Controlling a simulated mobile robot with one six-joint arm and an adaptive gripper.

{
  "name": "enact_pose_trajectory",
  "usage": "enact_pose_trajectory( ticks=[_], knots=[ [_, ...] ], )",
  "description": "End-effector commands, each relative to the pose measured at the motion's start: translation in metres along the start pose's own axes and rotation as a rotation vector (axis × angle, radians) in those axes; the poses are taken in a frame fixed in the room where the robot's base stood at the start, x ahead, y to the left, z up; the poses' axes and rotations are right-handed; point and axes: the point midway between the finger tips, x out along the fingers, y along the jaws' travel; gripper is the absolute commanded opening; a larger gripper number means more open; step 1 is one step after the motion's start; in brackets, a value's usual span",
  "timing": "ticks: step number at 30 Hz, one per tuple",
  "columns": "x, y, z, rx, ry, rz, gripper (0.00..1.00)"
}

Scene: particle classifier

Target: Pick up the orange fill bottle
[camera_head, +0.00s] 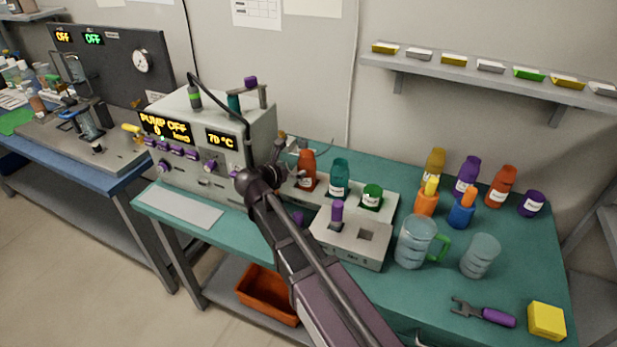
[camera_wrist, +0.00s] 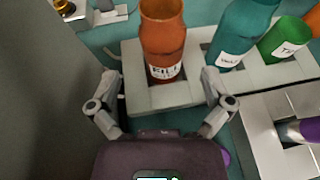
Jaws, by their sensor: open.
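The orange fill bottle (camera_head: 306,169) stands upright in the left slot of a pale rack (camera_head: 350,208) on the teal bench. In the wrist view the bottle (camera_wrist: 163,42) has no cap in sight, and its white label reads "FILL". My gripper (camera_wrist: 161,95) is open, with one finger on either side of the bottle's lower front, and no contact shows. In the head view my gripper (camera_head: 280,160) is just left of the bottle, partly hidden by my arm. A teal bottle (camera_wrist: 238,35) and a green bottle (camera_wrist: 285,40) stand to its right in the same rack.
The machine (camera_head: 215,130) with "PUMP OFF" and 70 °C displays stands close on the left. A metal block with a purple-handled piece (camera_head: 337,213) is in front of the rack. A clear jug (camera_head: 412,243) and several bottles stand to the right.

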Motion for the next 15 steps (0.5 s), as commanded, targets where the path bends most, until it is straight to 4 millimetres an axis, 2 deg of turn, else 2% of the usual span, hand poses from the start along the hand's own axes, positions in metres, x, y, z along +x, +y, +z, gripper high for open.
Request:
enact_pose_trajectory(
  ticks=[1,6,15],
  knots=[
    [0.011,0.001,-0.003,0.001,0.000,-0.003,1.00],
    [0.033,0.001,-0.002,0.000,0.000,-0.002,1.00],
    [0.045,0.000,0.000,0.000,0.000,0.001,1.00]
  ],
)
